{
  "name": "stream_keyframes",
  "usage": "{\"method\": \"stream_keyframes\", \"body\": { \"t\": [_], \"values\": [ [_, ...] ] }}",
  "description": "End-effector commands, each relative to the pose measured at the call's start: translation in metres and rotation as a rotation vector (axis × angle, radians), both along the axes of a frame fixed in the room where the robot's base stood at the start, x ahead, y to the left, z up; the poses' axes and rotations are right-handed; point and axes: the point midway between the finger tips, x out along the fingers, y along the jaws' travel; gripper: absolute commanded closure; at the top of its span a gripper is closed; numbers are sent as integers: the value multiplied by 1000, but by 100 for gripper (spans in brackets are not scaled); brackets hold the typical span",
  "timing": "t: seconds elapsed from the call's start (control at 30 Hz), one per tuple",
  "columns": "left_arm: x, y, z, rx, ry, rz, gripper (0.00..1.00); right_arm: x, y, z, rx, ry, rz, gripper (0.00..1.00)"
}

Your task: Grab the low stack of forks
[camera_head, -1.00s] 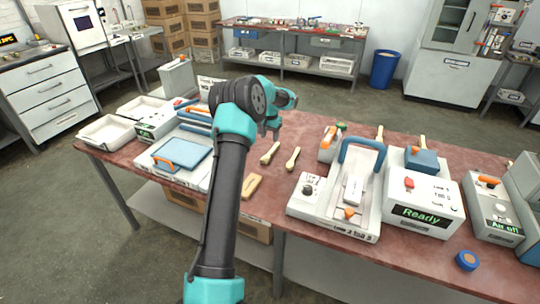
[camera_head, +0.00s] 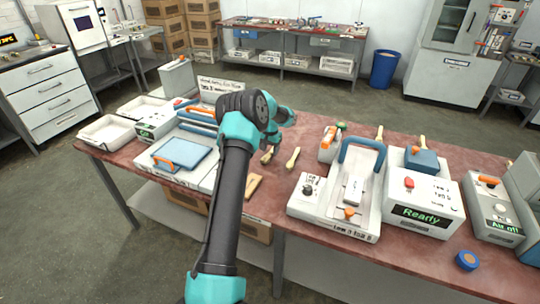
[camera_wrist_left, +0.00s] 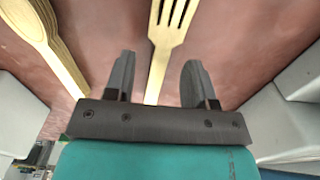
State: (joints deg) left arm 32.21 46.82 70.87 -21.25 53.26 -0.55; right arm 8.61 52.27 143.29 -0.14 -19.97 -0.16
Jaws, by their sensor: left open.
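In the left wrist view a pale wooden fork (camera_wrist_left: 170,35) lies on the red table, its tines toward the top of the picture. Its handle runs down between the two fingers of my left gripper (camera_wrist_left: 160,80), which is open and apart from it. How many forks lie stacked there I cannot tell. A taller layered stack of wooden spoons (camera_wrist_left: 38,38) lies to the left of the fork, outside the fingers. In the head view my left arm's wrist is over the table behind two pale wooden pieces, and its fingers are hard to make out. My right gripper is not in view.
A tan wooden piece (camera_head: 253,187) lies near the front edge. A white press with a blue handle (camera_head: 360,150) and a box reading "Ready" (camera_head: 423,213) stand to the right. A blue-lidded press (camera_head: 178,160) stands to the left.

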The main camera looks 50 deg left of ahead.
Motion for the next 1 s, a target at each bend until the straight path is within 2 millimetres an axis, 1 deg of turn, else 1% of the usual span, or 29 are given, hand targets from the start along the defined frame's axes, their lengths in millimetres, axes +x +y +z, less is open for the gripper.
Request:
{"method": "stream_keyframes", "body": {
  "t": [0.03,0.1,0.2,0.67,1.0],
  "values": [
    [-1,0,-8,-1,3,0,50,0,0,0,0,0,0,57],
    [-1,0,-14,0,1,1,50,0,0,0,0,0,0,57],
    [0,0,-19,0,0,1,50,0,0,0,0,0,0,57],
    [0,0,-19,-1,0,1,50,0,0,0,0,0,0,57],
    [0,0,-18,-1,0,1,82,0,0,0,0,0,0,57]
  ]
}}
